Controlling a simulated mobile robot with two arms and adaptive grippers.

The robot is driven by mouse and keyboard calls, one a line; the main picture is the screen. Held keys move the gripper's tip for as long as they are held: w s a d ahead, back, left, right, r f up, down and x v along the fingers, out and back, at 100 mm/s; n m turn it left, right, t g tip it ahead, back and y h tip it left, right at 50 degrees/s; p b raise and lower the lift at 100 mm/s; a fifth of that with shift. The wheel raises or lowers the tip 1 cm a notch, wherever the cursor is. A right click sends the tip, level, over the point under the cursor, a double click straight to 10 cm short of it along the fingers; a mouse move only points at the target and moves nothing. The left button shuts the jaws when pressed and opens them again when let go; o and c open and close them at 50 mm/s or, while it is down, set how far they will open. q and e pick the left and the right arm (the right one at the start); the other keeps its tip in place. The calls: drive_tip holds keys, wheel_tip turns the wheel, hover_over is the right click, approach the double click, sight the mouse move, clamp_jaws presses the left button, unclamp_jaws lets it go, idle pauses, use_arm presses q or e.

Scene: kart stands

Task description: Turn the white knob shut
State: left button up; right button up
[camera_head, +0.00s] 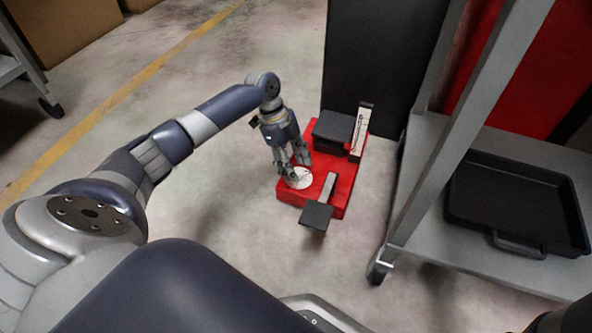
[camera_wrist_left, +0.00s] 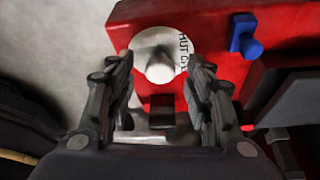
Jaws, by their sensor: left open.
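The white knob (camera_wrist_left: 160,67) stands on a white disc with dark lettering, part of which reads "HUT", on the red kart stand (camera_wrist_left: 200,12). In the head view the white disc (camera_head: 299,179) lies at the left front corner of the red stand (camera_head: 338,194), partly behind my fingers. My left gripper (camera_head: 291,170) reaches down over the disc. In the left wrist view its two fingers (camera_wrist_left: 161,85) are spread apart, one on each side of the knob. I cannot tell whether they touch it.
A blue part (camera_wrist_left: 245,36) sits on the stand beside the disc. A black pedal-like plate (camera_head: 316,214) sticks out in front. A grey cart with a black tray (camera_head: 516,200) stands at the right. Bare floor lies to the left.

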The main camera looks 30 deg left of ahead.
use_arm(q)
drive_tip(key=shift+d+f, duration=0.1)
drive_tip(key=shift+f, duration=0.15)
drive_tip(key=shift+c, duration=0.3)
drive_tip(key=c, duration=1)
drive_tip(key=shift+r, duration=0.1)
